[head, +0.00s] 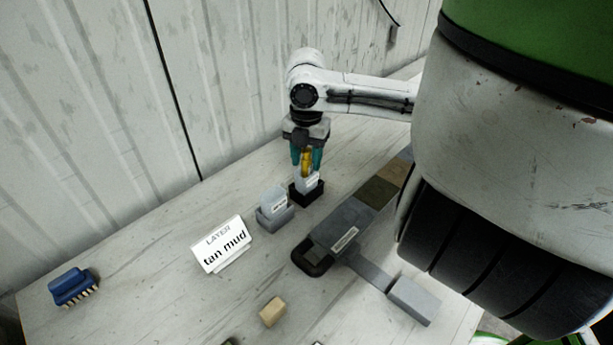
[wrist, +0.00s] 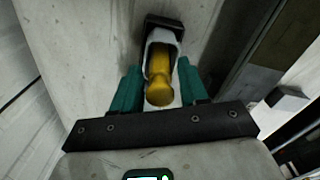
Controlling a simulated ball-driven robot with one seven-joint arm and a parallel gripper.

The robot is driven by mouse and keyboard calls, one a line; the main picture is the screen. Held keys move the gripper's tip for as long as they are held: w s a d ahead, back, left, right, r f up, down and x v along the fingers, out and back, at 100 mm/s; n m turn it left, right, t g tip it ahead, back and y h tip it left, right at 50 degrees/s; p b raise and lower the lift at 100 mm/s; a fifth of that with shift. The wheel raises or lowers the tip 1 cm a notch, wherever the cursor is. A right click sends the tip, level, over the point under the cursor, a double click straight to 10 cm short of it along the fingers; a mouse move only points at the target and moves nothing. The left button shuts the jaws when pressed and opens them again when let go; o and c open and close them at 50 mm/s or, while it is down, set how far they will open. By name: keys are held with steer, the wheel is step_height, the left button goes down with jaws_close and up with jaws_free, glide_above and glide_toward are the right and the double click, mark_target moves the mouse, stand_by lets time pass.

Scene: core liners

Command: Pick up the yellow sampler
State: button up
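The yellow sampler (head: 306,162) stands upright in a small black holder (head: 306,194) with a pale labelled card or sleeve around its lower part. In the wrist view the yellow sampler (wrist: 160,75) lies between my two teal fingers, its rounded end toward the camera. My gripper (head: 307,160) is above the holder, pointing down, with a finger on each side of the sampler. In the wrist view my gripper (wrist: 162,88) shows small gaps beside the sampler, so the fingers look apart from it. The sampler's lower end is hidden in the holder.
A grey holder with a pale block (head: 273,208) stands just left. A "LAYER tan mud" sign (head: 222,245), a long grey liner tray (head: 340,222), a grey block (head: 413,299), a tan block (head: 272,311) and a blue brush (head: 72,287) are on the table. A corrugated wall (head: 90,120) is behind.

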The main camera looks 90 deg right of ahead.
jaws_close()
steer(key=shift+r, duration=0.15)
stand_by(0.4)
